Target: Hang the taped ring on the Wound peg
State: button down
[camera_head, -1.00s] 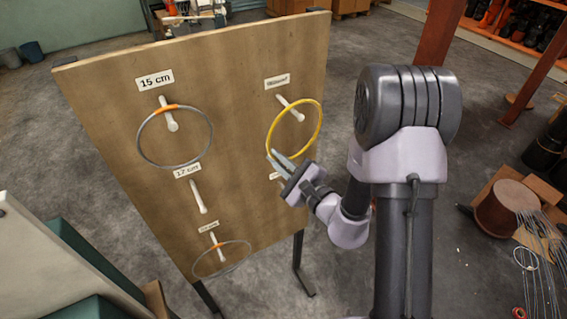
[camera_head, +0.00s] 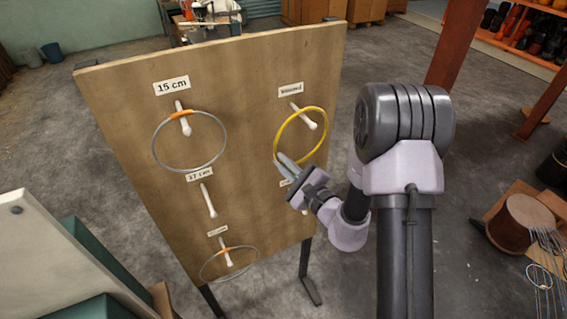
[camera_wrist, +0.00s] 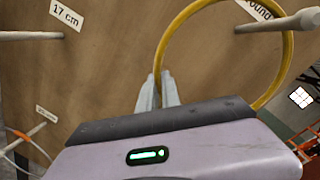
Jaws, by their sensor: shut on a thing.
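My gripper (camera_head: 281,161) is shut on the lower edge of the yellow ring (camera_head: 277,137), held upright in front of the board. In the wrist view the fingers (camera_wrist: 157,92) pinch the ring's left side (camera_wrist: 160,50). The Wound peg (camera_head: 305,115) is a pale peg at the board's upper right, under its label (camera_head: 291,89). In the head view its tip shows inside the ring's outline. In the wrist view the peg (camera_wrist: 265,24) crosses the ring's right side, its tip beyond. The peg appears to pass through the loop, but contact is unclear.
A grey ring with an orange patch hangs on the 15 cm peg (camera_head: 184,122). Another grey ring (camera_head: 203,277) hangs on the lower-left peg. The 17 cm peg (camera_head: 209,200) is bare. A label (camera_head: 285,183) is partly hidden by my gripper. Open floor lies right of the board.

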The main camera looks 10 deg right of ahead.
jog(key=c, duration=1.5)
grip_release()
